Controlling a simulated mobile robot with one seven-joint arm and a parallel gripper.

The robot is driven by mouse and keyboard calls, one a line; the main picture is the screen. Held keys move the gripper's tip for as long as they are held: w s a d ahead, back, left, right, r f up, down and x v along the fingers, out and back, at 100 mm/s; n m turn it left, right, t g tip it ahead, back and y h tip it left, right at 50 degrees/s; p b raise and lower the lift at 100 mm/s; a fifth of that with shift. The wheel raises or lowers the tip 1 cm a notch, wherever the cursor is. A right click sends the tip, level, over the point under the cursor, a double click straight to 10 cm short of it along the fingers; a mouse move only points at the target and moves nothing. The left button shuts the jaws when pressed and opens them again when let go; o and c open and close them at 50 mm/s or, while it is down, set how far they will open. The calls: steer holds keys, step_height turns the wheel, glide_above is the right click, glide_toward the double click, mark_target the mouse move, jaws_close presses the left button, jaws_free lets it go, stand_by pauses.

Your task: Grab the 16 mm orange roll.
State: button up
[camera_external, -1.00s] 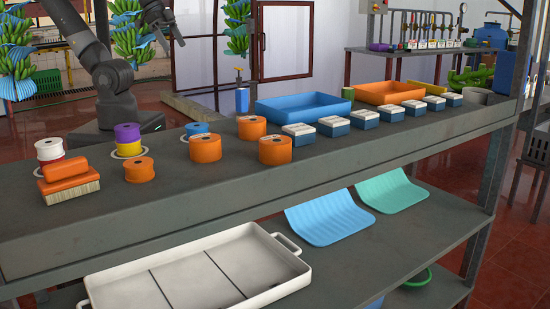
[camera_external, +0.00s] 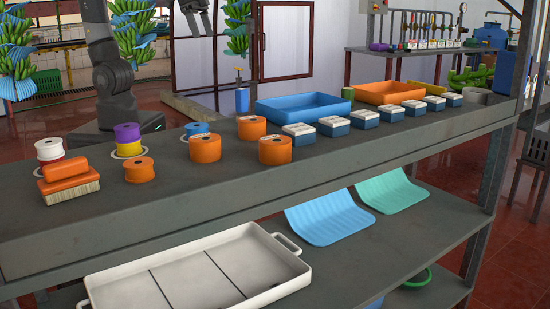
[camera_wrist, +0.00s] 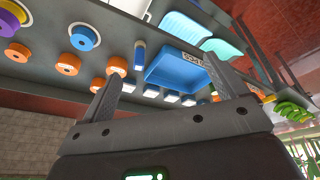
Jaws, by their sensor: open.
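Several orange rolls stand on the grey upper shelf. A smaller one (camera_external: 139,170) is at the front left, and three with pale markings on top, a left one (camera_external: 205,150), a back one (camera_external: 251,128) and a front right one (camera_external: 275,150), stand to its right. I cannot read any size, so I cannot tell which is 16 mm. Orange rolls (camera_wrist: 68,63) also show at the left in the wrist view. My gripper (camera_external: 198,32) is open and empty, high behind the shelf and apart from every roll; its spread fingers (camera_wrist: 164,68) show in the wrist view.
An orange block on a brush (camera_external: 70,180), a white spool (camera_external: 49,150), a purple roll (camera_external: 127,133) and a blue roll (camera_external: 197,129) stand near the rolls. Blue-and-white boxes (camera_external: 334,126), a blue tray (camera_external: 300,120) and an orange tray (camera_external: 390,84) occupy the right.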

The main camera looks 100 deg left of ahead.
steer(key=w+d+f+g, duration=0.2)
steer(key=w+d+f, duration=0.1)
steer(key=w+d, duration=0.75)
steer(key=g, duration=0.2)
glide_above(252, 120)
steer(key=shift+y, duration=0.3)
step_height(252, 120, down, 9)
steer(key=shift+s, duration=0.1)
steer(key=f, duration=1)
steer(key=shift+a+f, duration=0.15)
steer(key=shift+a, duration=0.05)
steer(key=c, duration=1.1)
steer(key=shift+c, duration=0.2)
